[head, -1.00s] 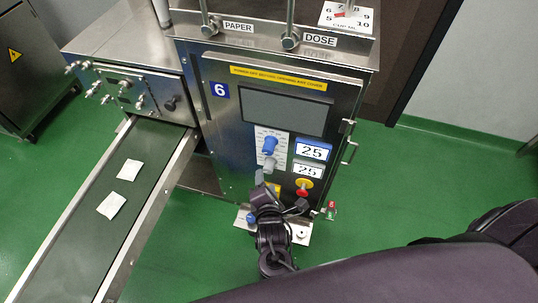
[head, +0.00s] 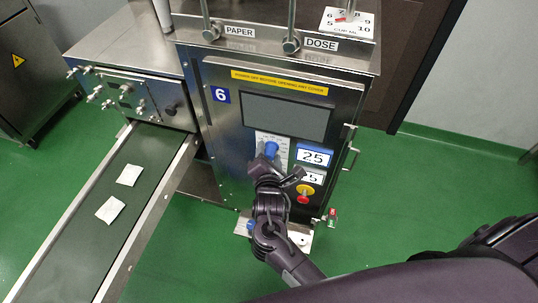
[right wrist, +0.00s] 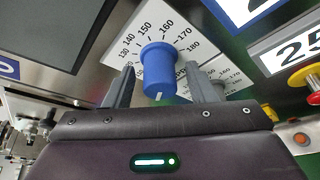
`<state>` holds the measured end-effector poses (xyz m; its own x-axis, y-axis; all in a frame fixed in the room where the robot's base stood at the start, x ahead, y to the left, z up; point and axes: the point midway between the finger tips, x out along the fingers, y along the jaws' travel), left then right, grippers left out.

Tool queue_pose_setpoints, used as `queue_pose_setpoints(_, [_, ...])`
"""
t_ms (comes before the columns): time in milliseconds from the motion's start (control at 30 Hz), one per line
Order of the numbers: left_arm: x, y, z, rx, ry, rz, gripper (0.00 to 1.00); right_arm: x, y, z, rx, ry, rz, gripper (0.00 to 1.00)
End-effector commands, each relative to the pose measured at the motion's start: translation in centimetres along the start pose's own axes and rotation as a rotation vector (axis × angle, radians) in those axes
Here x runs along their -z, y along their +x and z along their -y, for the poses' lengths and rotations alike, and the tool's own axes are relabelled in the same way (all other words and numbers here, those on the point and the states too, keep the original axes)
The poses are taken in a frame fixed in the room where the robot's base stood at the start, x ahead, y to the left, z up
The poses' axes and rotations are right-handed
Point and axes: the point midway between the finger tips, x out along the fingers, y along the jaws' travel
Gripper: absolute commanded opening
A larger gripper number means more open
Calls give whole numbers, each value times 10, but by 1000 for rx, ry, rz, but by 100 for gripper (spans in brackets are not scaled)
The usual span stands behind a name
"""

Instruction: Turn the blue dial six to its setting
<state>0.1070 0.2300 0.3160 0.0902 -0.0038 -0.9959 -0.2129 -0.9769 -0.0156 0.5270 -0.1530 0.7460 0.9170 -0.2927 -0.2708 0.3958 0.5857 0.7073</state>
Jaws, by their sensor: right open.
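The blue dial (head: 271,149) sits on a white scale plate on the front of the machine marked 6. In the right wrist view the blue dial (right wrist: 158,72) stands up from its scale, with numbers from about 130 to 180 showing. Its white mark points toward my gripper. My right gripper (head: 277,169) is just below the dial in the head view. In the right wrist view its two open fingers (right wrist: 160,88) are on either side of the dial, apart from it. The grey dial below is hidden in the head view by my gripper. My left gripper is not in view.
A dark screen (head: 287,116) is above. A conveyor (head: 148,160) with two teabags runs at left.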

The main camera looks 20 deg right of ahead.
Motion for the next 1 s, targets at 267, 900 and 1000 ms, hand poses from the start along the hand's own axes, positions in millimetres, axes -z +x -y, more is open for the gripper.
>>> queue_pose_setpoints(267, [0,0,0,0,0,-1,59,0,0,0,0,0,0,42])
queue_pose_setpoints(900, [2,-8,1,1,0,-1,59,-1,0,0,-29,67,-1,6])
queue_pose_setpoints(1000, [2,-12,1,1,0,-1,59,-2,0,0,-52,122,1,6])
